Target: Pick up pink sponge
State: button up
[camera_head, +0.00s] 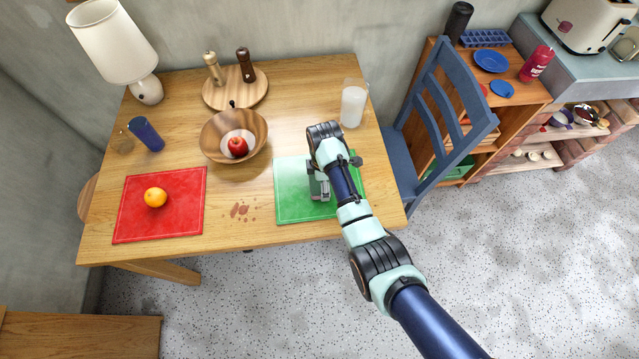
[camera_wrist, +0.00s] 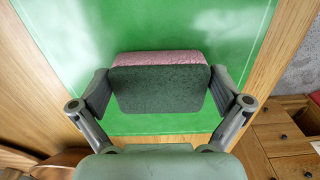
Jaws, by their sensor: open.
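The pink sponge shows in the wrist view as a pink strip (camera_wrist: 158,58) with a dark green scouring face below it. It lies on the green mat (camera_wrist: 200,20), which also shows in the head view (camera_head: 290,190). My gripper (camera_wrist: 158,95) is open, with one finger on the left and one on the right of the sponge, close to its sides. I cannot tell whether the fingers touch it. In the head view my gripper (camera_head: 319,187) is low over the green mat, and my arm hides the sponge there.
A frosted pitcher (camera_head: 353,104) stands behind my arm, and a blue chair (camera_head: 440,110) is at the table's right edge. A wooden bowl (camera_head: 255,140) with a red apple (camera_head: 237,147) is to the left. An orange (camera_head: 155,197) sits on a red mat (camera_head: 185,220).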

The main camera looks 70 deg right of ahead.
jog(key=c, duration=0.4)
jog(key=shift+o, duration=0.2)
jog(key=shift+r, duration=0.1)
notch_tip(320, 180, up, 20)
jog(key=p, duration=0.9)
jog(key=shift+p, duration=0.3)
jog(key=shift+c, duration=0.2)
